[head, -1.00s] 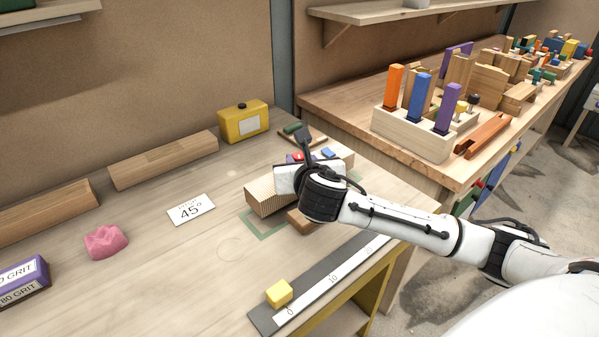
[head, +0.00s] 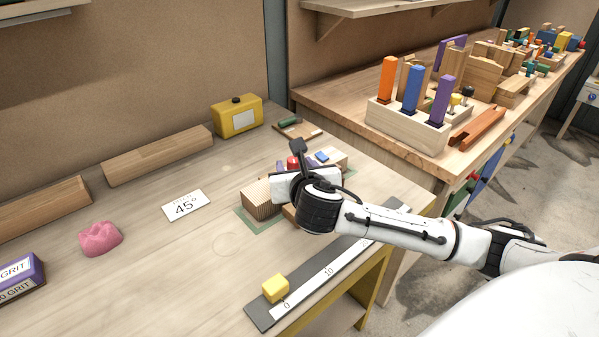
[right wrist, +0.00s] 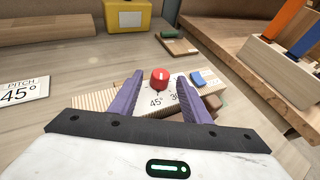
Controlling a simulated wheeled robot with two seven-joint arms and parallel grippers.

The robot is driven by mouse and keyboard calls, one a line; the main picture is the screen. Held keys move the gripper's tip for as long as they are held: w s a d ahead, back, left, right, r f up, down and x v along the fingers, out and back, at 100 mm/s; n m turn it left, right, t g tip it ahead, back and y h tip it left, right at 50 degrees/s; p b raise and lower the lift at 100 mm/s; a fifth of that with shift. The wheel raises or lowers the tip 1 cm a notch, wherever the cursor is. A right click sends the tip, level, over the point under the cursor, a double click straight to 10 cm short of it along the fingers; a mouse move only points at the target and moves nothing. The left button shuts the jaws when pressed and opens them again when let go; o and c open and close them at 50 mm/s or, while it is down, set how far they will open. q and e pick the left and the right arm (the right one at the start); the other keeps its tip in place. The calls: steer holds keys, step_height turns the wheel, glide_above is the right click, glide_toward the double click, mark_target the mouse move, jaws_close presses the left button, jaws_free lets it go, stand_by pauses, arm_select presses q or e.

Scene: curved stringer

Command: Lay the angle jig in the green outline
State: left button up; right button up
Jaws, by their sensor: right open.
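The angle jig (right wrist: 160,99) appears to be the block with a white dial face marked 45° and 30 and a red knob (right wrist: 159,78). In the head view a block with ribbed sides (head: 260,203) stands over the green outline (head: 254,224), whose near left edges show. My arm hides the outline's far right part, so I cannot tell how well the block fits it. My right gripper (right wrist: 157,82) is open, its purple fingers on either side of the red knob, apart from it. In the head view the right gripper (head: 294,168) is over the block. My left gripper is not in view.
A 45° card (head: 185,205), pink lump (head: 100,239) and yellow case (head: 237,117) stand left and behind. A ruler strip (head: 330,270) with a yellow cube (head: 275,288) lies in front. A blue piece (right wrist: 198,78) is by the right finger. The table's middle left is clear.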

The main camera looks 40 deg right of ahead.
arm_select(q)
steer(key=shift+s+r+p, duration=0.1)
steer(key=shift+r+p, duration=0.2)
arm_select(e)
steer(key=v, duration=1)
steer(key=shift+s+a+r, duration=0.1)
steer(key=shift+s+r, duration=0.05)
steer(key=shift+s, duration=0.05)
